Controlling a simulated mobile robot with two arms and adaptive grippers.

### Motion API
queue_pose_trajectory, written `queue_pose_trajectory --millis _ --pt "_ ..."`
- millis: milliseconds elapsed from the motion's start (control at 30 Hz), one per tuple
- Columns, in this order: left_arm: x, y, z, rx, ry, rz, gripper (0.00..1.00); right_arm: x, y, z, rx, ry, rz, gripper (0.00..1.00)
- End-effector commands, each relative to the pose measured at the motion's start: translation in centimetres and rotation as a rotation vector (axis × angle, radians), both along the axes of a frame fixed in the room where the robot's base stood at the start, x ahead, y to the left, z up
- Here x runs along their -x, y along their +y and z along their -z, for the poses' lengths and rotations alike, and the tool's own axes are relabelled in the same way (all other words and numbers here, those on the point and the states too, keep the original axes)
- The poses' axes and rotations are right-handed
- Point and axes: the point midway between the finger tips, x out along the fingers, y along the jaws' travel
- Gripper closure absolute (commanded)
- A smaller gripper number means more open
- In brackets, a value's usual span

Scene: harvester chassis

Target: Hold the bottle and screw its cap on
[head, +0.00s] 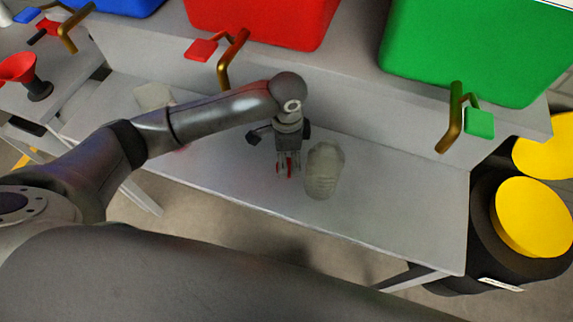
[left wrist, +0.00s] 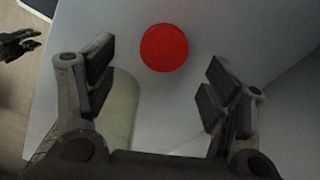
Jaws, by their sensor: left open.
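My left gripper (head: 287,168) points down over the grey bench, open and empty. In the left wrist view its two fingers (left wrist: 160,85) stand wide apart. The round red cap (left wrist: 164,48) lies flat, just beyond and between the fingertips, not gripped. In the head view only bits of red show between the fingers. A pale translucent bottle (head: 324,170) stands on the bench just right of the gripper. A pale rounded shape, seemingly a bottle (left wrist: 120,110), shows beside the left finger in the wrist view. A dark gripper, likely my right one (left wrist: 20,45), shows at the upper left; its opening is unclear.
A grey bench (head: 410,210) has its front edge close by. Red (head: 262,18) and green (head: 470,50) bins with brass taps stand on the shelf behind. Another pale container (head: 155,97) is partly behind my arm. A red funnel (head: 18,68) is at left. Yellow-lidded drums (head: 535,215) stand right.

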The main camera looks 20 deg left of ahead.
Motion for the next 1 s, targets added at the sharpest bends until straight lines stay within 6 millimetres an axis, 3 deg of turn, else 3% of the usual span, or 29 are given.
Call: queue_pose_trajectory --millis 233,600,933,1000 --pt "-0.1 0.1 0.5 -0.001 0.001 -0.001 0.25 1.6 -0.1 -0.2 0.003 0.024 0.0 0.68" --pt "-0.4 0.4 5.1 -0.001 0.001 0.001 0.25 1.5 -0.5 -1.1 0.006 0.023 0.0 0.68" --pt "-0.4 0.4 5.2 0.0 -0.001 0.001 0.25 1.1 -0.5 -1.0 0.006 0.017 0.0 0.68" --pt "-0.4 0.4 5.2 0.0 -0.001 0.001 0.32 1.1 -0.5 -1.0 0.006 0.017 0.0 0.68"
